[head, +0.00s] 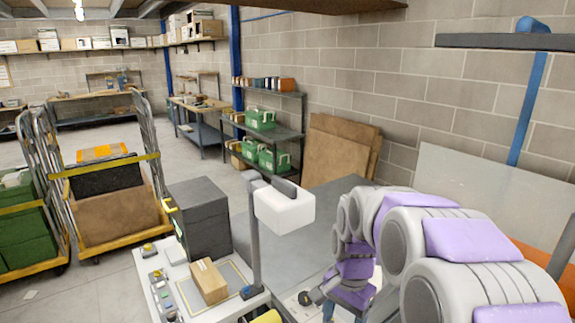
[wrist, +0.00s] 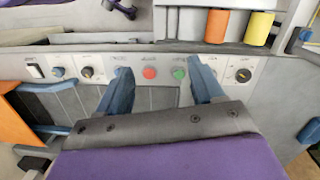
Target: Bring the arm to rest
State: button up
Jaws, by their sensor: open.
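My arm (head: 440,240), white and grey with purple panels, reaches from the lower right of the head view and bends downward. My gripper (wrist: 155,88) shows in the wrist view with its two blue fingers spread apart and nothing between them. It is over a light grey control panel with a red button (wrist: 149,72) and a green button (wrist: 179,73) showing between the fingers. I cannot tell how far the fingertips are from the panel. In the head view the fingers are mostly hidden at the bottom edge.
A cardboard box (head: 209,281) lies on the bench beside a grey post with a white head (head: 284,206). A dark grey machine (head: 199,220) stands behind it. Orange and yellow cylinders (wrist: 217,26) sit above the panel. Cage trolleys (head: 112,200) stand left; floor between them and the racks is clear.

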jog(key=s+d+f+n+b, duration=0.1)
jog(key=s+n, duration=0.3)
jog(key=s, duration=1)
jog(key=s+d+f+n+b, duration=0.1)
jog(key=s+n, duration=0.3)
jog(key=s, duration=1)
jog(key=shift+s+d+f+n+g+h, duration=0.2)
jog(key=shift+s+f+n+g+h, duration=0.15)
jog(key=shift+f, duration=0.35)
